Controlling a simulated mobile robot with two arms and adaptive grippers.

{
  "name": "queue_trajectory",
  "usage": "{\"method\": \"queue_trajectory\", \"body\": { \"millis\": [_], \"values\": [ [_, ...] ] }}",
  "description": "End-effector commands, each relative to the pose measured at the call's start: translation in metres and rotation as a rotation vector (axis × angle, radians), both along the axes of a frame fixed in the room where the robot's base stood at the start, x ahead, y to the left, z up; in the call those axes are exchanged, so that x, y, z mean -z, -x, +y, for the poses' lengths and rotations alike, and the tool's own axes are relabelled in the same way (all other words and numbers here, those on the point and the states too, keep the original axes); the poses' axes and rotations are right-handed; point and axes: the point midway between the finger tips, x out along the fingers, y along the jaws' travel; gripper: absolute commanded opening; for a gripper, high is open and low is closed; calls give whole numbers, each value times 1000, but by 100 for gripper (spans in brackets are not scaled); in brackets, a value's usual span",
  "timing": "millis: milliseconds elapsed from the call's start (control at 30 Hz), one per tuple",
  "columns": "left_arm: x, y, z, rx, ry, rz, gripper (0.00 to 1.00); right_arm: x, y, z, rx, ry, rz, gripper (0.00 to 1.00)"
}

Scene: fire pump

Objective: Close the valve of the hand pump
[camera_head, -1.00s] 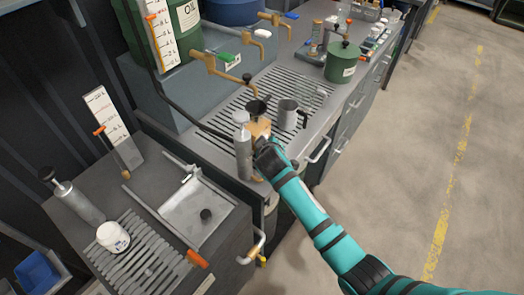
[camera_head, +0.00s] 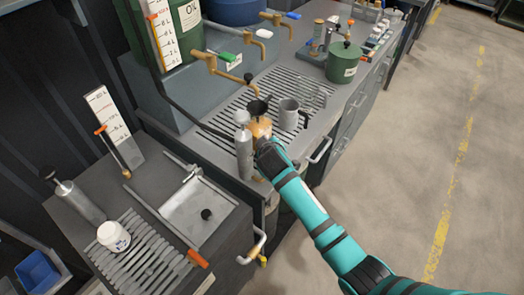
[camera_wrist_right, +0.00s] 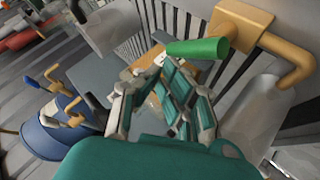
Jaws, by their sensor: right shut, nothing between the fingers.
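The hand pump, with a silver cylinder (camera_head: 244,152), a brass body (camera_head: 259,129) and a black funnel-like top, stands at the near end of the slatted bench. My right gripper (camera_head: 268,150) is at its front right side, low by the brass body; it hides part of the pump. In the wrist view, my right gripper's fingers (camera_wrist_right: 168,98) are together and empty. Just beyond them a green handle (camera_wrist_right: 197,48) sticks out from a brass fitting (camera_wrist_right: 241,22) beside a silver cylinder (camera_wrist_right: 258,115). I cannot tell whether fingers and handle touch. My left gripper is not in view.
A grey mug (camera_head: 289,114) stands right behind the pump. Brass taps with green (camera_head: 226,56) and blue handles overhang the bench. The floor at right is clear.

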Motion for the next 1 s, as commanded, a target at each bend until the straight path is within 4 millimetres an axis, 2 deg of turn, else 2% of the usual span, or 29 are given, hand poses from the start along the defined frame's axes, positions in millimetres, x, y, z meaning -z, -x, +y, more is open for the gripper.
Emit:
{"method": "queue_trajectory", "body": {
  "millis": [467,800,1000],
  "values": [
    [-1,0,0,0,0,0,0,0,1,0,0,0,0,0],
    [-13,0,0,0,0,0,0,-1,15,2,0,0,1,0],
    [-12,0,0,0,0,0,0,0,16,2,0,0,0,0]
  ]
}}
